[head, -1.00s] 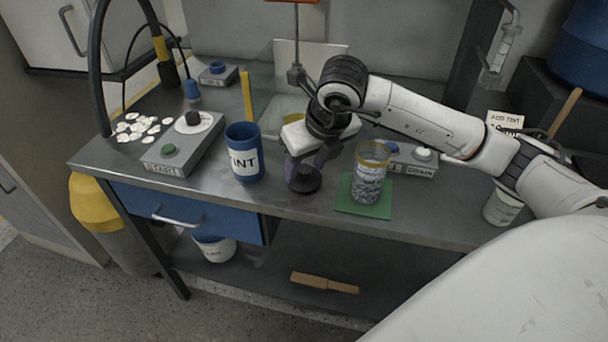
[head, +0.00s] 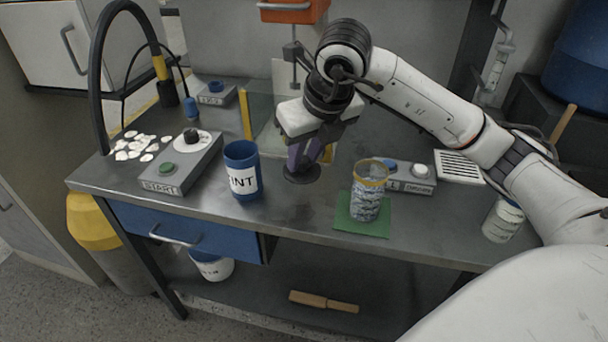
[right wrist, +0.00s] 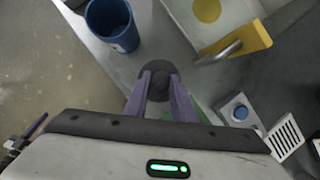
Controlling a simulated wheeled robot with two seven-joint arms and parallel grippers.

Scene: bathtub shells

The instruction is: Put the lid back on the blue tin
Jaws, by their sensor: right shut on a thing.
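The blue tin (head: 242,172), with a white label reading "INT" in view, stands upright and open-topped on the metal bench. It also shows in the right wrist view (right wrist: 112,24), upper left of my fingers. My right gripper (head: 303,161) is to the right of the tin, pointing down. Its purple fingers (right wrist: 160,88) are shut on the knob of a dark round lid (right wrist: 160,72). The lid also shows in the head view (head: 301,174), roughly level and apart from the tin. I cannot tell whether it touches the bench. My left gripper is out of view.
A glass jar with a yellow rim (head: 368,192) stands on a green mat (head: 350,227) to the right. The START box (head: 178,172) and white discs (head: 135,146) are on the left. The DRAIN box (head: 410,178) is behind the jar.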

